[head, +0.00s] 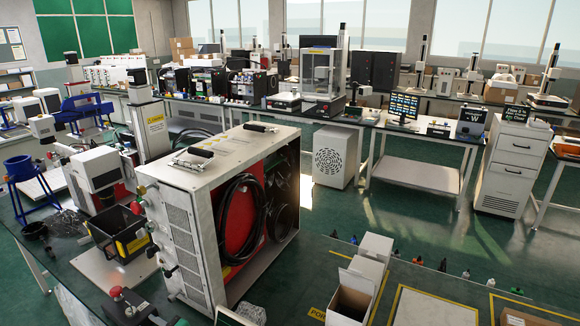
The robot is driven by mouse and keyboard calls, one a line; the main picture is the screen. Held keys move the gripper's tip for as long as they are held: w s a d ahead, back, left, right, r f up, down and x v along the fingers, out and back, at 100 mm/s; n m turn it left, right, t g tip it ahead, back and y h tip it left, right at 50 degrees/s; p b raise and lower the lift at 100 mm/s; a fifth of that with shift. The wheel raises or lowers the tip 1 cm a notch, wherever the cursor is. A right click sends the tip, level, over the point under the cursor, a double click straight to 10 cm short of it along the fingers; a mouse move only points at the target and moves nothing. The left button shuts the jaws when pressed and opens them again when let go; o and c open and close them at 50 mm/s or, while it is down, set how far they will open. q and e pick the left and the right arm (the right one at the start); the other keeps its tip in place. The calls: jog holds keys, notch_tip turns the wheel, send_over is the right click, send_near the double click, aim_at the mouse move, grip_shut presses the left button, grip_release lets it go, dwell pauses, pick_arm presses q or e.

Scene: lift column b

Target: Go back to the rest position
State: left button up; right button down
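Neither of my grippers shows in the head view, and no part of my arms can be made out for sure. The task names no object. The nearest large thing is a white equipment case (185,200) with two black handles on top and an open side showing red panels and coiled black cables. It stands on the dark bench at the left front.
A black bin with a yellow label (118,235) and a red button (117,293) are left of the case. An open cardboard box (350,300) stands at the front. A white drawer cabinet (511,170) is at right. Green floor (400,215) is clear in the middle.

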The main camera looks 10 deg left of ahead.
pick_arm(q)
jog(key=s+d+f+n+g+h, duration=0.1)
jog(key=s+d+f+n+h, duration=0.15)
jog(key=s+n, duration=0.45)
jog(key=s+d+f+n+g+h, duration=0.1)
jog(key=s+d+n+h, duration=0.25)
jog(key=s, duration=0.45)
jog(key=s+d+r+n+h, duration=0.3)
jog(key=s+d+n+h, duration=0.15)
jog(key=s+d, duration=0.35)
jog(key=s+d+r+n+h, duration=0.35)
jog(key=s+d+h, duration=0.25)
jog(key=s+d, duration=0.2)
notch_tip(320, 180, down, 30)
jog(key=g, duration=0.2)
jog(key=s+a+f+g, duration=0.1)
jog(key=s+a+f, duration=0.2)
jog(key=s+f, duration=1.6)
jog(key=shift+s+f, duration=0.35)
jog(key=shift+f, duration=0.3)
